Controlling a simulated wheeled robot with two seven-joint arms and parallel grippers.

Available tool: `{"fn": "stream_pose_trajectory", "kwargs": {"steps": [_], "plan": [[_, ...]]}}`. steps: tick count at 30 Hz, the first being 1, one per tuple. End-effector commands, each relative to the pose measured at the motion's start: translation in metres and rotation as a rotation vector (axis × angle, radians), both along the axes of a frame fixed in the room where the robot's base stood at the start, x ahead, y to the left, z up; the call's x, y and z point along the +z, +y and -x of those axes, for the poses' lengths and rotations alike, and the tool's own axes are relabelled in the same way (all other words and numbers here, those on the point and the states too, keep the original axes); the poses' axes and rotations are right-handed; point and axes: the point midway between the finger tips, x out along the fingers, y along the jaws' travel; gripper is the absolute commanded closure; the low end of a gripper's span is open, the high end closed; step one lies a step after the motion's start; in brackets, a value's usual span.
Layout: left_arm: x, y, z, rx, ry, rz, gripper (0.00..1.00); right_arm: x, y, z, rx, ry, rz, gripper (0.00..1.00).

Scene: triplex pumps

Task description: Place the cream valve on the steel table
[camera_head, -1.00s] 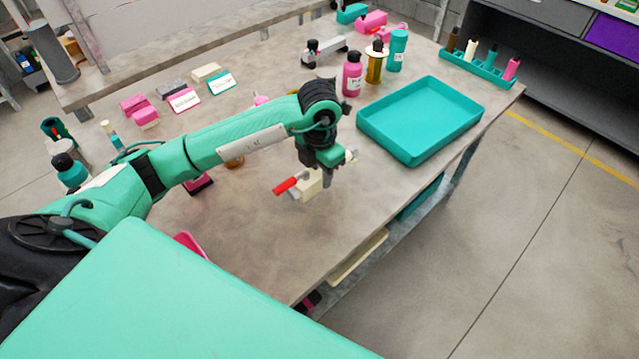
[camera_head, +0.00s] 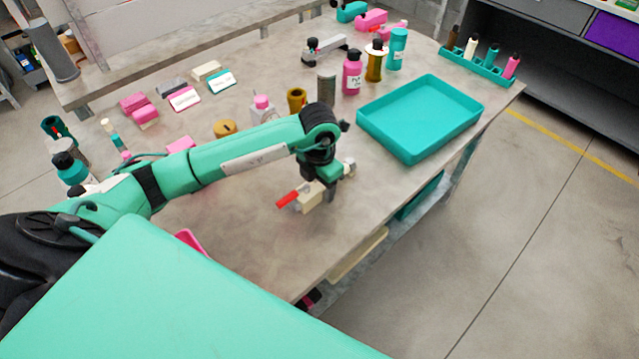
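The cream valve (camera_head: 310,196) has a red handle (camera_head: 288,199) that points left. My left gripper (camera_head: 327,189) points down, shut on the valve near the front edge of the grey steel table (camera_head: 250,246). The valve is over the table's bare front part. I cannot tell whether its underside touches the surface. The fingers partly hide the valve's right side. My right gripper is not in view.
A teal tray (camera_head: 420,152) lies to the right of my gripper. Behind are a pink bottle (camera_head: 352,78), an amber bottle (camera_head: 375,64) and a grey cylinder (camera_head: 326,89). Labelled blocks lie at the back left. The table front around the valve is clear.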

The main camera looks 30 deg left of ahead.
Motion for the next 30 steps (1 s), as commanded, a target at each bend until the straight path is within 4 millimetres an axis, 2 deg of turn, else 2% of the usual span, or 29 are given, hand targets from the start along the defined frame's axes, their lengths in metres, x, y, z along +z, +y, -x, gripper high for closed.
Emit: {"fn": "stream_pose_trajectory", "kwargs": {"steps": [11,17,24,30], "plan": [[0.006,0.0,-0.001,0.0,-0.001,0.0,0.44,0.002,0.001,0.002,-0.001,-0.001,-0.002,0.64],[0.042,0.0,-0.002,0.0,-0.006,0.001,0.44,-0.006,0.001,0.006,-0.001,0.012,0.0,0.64],[0.093,0.0,-0.001,-0.001,-0.005,0.0,0.44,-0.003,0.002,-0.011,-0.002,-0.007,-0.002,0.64],[0.117,0.0,0.0,0.0,-0.001,0.0,0.44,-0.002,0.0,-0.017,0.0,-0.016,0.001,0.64]]}}
